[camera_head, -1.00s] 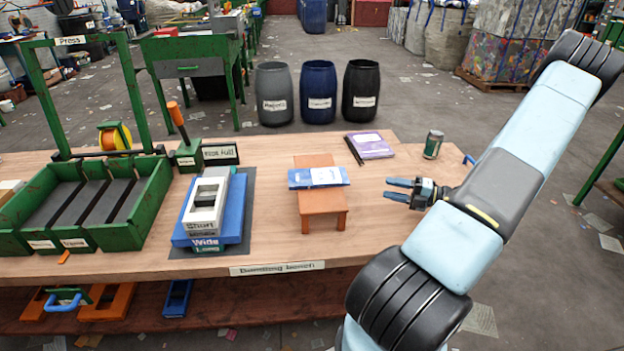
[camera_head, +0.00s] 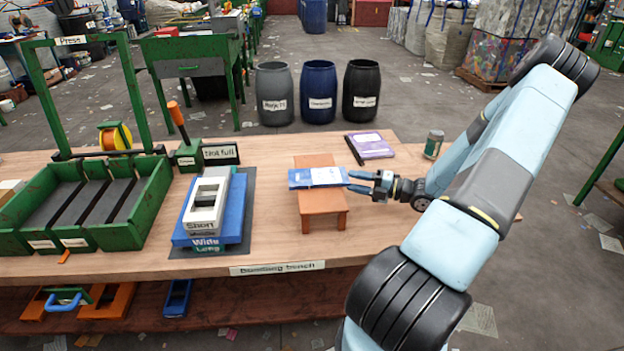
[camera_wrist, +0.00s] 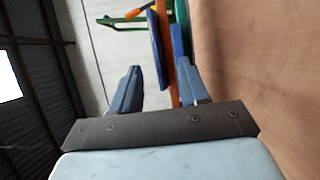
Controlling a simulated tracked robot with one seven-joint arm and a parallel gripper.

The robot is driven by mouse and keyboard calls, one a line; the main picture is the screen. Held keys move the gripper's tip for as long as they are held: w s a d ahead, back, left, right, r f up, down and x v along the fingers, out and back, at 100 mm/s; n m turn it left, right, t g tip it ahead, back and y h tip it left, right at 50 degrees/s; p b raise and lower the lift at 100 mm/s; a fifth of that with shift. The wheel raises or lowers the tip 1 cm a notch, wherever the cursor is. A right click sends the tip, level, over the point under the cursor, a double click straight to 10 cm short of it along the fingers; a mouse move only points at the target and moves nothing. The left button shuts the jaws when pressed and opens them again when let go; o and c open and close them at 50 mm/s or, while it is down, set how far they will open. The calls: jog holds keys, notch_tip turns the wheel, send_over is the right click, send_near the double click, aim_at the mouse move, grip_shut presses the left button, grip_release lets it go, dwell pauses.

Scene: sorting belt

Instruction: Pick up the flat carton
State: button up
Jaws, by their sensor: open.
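The flat carton (camera_head: 312,178) is a thin blue box with a white label, lying flat across the small orange stand (camera_head: 322,204) on the bench. Its right end sticks out past the stand. My gripper (camera_head: 352,181) is open at that right end, with its fingertips at or just about the carton's edge. In the wrist view the carton (camera_wrist: 158,50) shows edge-on in the gap between the two fingers, beside the orange stand. I cannot tell whether either finger touches it.
A black pen lies by a purple book (camera_head: 370,145) behind the gripper, and a green can (camera_head: 433,144) stands farther right. Stacked blocks (camera_head: 207,212) on a dark mat and a green divided tray (camera_head: 130,236) are to the left. The bench front right of the stand is clear.

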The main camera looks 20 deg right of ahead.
jog(key=shift+w+a, duration=0.45)
jog(key=shift+a, duration=0.05)
grip_shut()
